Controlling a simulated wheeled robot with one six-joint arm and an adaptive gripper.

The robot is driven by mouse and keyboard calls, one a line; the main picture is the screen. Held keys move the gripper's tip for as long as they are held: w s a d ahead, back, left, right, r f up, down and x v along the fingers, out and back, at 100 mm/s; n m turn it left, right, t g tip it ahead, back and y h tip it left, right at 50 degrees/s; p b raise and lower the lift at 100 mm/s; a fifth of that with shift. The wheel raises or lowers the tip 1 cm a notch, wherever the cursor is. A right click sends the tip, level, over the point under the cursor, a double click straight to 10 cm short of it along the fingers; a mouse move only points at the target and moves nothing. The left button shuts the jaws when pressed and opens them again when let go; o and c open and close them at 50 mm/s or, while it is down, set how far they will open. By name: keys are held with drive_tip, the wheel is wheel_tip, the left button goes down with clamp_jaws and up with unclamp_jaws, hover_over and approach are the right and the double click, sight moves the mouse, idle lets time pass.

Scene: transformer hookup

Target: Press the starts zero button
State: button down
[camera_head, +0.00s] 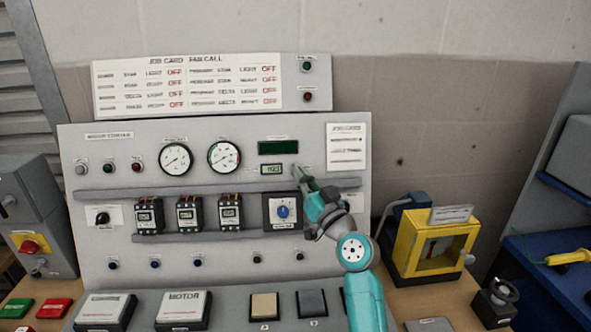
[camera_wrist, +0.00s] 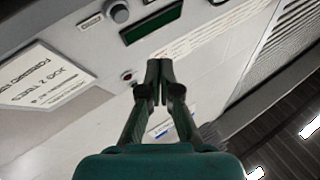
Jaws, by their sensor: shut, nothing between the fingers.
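The instrument panel (camera_head: 350,255) has a small lit counter display (camera_head: 271,169) below a dark green display (camera_head: 278,147). The tip of my gripper (camera_head: 298,172) is just right of the counter, in front of the panel, and hides part of the area there. I cannot make out a starts zero label in either view. In the wrist view, my gripper (camera_wrist: 157,80) has its fingers together with nothing between them. A round grey button or knob (camera_wrist: 118,12) is beyond the fingertips, beside a dark green window (camera_wrist: 152,22). I see no clear contact with it.
A job card (camera_head: 347,147) is right of the displays. Two dials (camera_head: 176,159) (camera_head: 224,157) are left of them, and a blue selector knob (camera_head: 283,211) is below. A yellow box (camera_head: 432,245) stands at right.

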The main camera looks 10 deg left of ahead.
drive_tip(key=shift+w+a+f, duration=0.2)
drive_tip(key=shift+w+f, duration=0.1)
drive_tip(key=shift+w, duration=0.45)
drive_tip(key=shift+w+a+f, duration=0.25)
drive_tip(key=shift+w, duration=0.45)
drive_tip(key=shift+w+a+f, duration=0.2)
drive_tip(key=shift+w+f, duration=0.1)
drive_tip(key=shift+w, duration=0.45)
drive_tip(key=shift+w+a+f, duration=0.2)
drive_tip(key=shift+w+f, duration=0.1)
drive_tip(key=shift+w, duration=0.45)
idle(0.5)
drive_tip(key=shift+s, duration=0.2)
drive_tip(key=shift+s+d+r, duration=0.25)
drive_tip(key=shift+s+r, duration=0.05)
drive_tip(key=shift+s, duration=0.3)
drive_tip(key=shift+s, duration=0.1)
drive_tip(key=shift+s+d+r, duration=0.2)
drive_tip(key=shift+s+r, duration=0.1)
drive_tip(key=shift+s, duration=0.4)
drive_tip(key=shift+s+d+r, duration=0.25)
drive_tip(key=shift+s, duration=0.5)
drive_tip(key=shift+s+d+r, duration=0.2)
drive_tip(key=shift+s+r, duration=0.1)
drive_tip(key=shift+s, duration=0.4)
